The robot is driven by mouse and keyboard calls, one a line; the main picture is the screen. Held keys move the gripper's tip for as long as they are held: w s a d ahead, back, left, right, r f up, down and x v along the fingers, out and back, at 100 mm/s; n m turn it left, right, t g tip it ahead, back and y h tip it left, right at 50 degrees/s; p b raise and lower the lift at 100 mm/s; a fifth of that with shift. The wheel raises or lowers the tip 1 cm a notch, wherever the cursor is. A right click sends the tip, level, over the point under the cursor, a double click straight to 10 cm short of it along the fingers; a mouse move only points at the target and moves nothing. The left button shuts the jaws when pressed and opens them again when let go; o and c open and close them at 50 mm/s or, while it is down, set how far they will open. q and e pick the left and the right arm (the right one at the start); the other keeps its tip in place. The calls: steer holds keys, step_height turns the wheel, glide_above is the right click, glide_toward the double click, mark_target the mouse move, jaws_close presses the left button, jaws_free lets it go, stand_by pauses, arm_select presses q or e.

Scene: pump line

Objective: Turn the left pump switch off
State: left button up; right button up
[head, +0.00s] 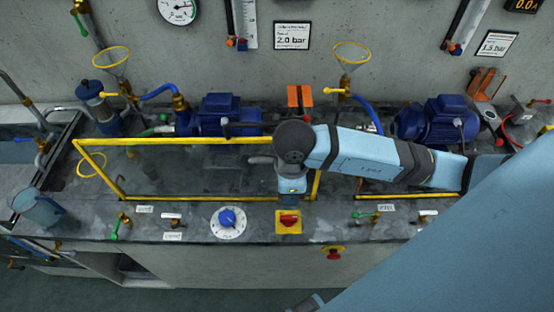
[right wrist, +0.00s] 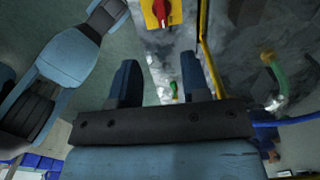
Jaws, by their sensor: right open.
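A red rotary switch on a yellow plate (head: 288,221) sits on the front ledge of the bench, right of a blue knob on a white dial. In the right wrist view the switch (right wrist: 161,12) is at the top edge, partly cut off. I cannot read its setting or tell which pump it serves. My right gripper (head: 291,188) is just behind the switch, pointing down, seen from above. The right wrist view shows its two fingers (right wrist: 159,64) apart with nothing between them. The switch lies beyond the fingertips, apart from them.
Two blue pumps (head: 228,115) (head: 438,121) stand behind a yellow-rimmed basin (head: 200,197). The blue knob (head: 228,219), green-handled valves (head: 115,226) and white-handled valves line the ledge. A red button (head: 333,254) is on the bench front.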

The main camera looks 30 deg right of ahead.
mark_target(289, 217)
steer(key=f, duration=1.3)
steer(key=shift+s+d+f+p, duration=0.1)
steer(key=shift+d+f+p, duration=0.1)
steer(key=shift+f+p, duration=0.15)
jaws_close()
